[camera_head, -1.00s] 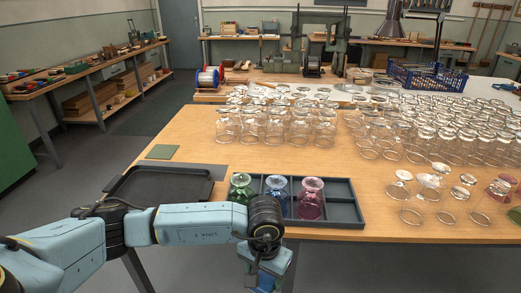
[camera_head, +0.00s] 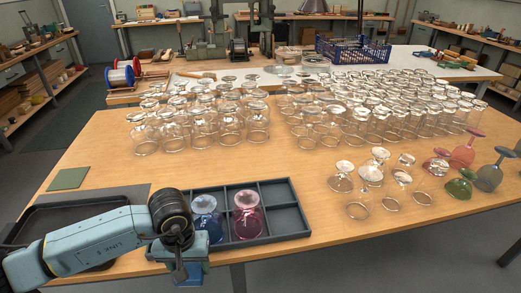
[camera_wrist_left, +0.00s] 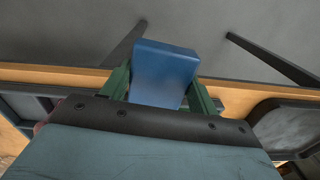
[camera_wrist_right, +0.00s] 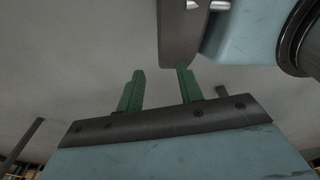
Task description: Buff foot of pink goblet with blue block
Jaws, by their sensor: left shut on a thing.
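A pink goblet (camera_head: 247,215) stands upside down, foot up, in a compartment of the dark divided tray (camera_head: 290,221). A blue goblet (camera_head: 207,213) stands the same way to its left. My left gripper (camera_head: 182,272) is low at the tray's front edge, left of the pink goblet and apart from it. In the left wrist view it is shut on the blue block (camera_wrist_left: 163,72), held between green fingers.
Several clear glasses (camera_head: 230,125) fill the table's middle and back. At the right are a pink goblet (camera_head: 468,150), a green one (camera_head: 461,188) and a grey one (camera_head: 493,174). A black tray (camera_head: 40,218) and a green pad (camera_head: 68,179) lie at the left.

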